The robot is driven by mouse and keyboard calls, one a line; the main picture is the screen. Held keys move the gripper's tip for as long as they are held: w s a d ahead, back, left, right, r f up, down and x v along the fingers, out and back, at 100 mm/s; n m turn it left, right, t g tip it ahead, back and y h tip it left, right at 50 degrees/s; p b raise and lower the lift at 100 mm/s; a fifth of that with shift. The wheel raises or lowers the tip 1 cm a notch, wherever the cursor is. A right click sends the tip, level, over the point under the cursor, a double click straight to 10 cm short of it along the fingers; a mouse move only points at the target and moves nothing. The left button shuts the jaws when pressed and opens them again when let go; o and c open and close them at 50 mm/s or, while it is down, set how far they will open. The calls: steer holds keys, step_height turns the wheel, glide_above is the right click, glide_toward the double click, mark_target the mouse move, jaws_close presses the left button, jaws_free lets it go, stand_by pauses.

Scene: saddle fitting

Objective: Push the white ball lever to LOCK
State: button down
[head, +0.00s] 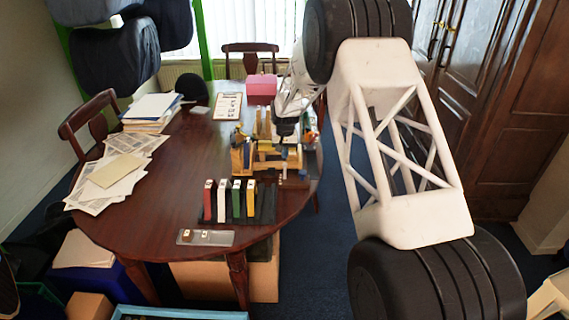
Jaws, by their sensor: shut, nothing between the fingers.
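A wooden and yellow fixture (262,160) stands on the far right part of the table. My gripper (286,138) comes down over it from above and looks small and dark from here. It is shut and holds nothing. Its tip is close to the fixture's upper right part, but I cannot tell whether it touches anything. I cannot pick out the white ball lever or a LOCK mark; they are too small or hidden behind the gripper and fixture parts.
A dark rack (265,205) with several upright coloured blocks stands in front of the fixture. A grey strip (205,238) lies near the front edge. A pink box (262,85) and a printed sheet (227,106) lie behind. The table's middle left (165,185) is clear.

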steer(key=shift+f, duration=0.5)
steer(key=shift+r, duration=0.25)
stand_by(0.7)
steer(key=shift+s, duration=4.25)
steer(key=shift+w, duration=0.6)
stand_by(0.6)
steer(key=shift+r, duration=0.2)
stand_by(0.3)
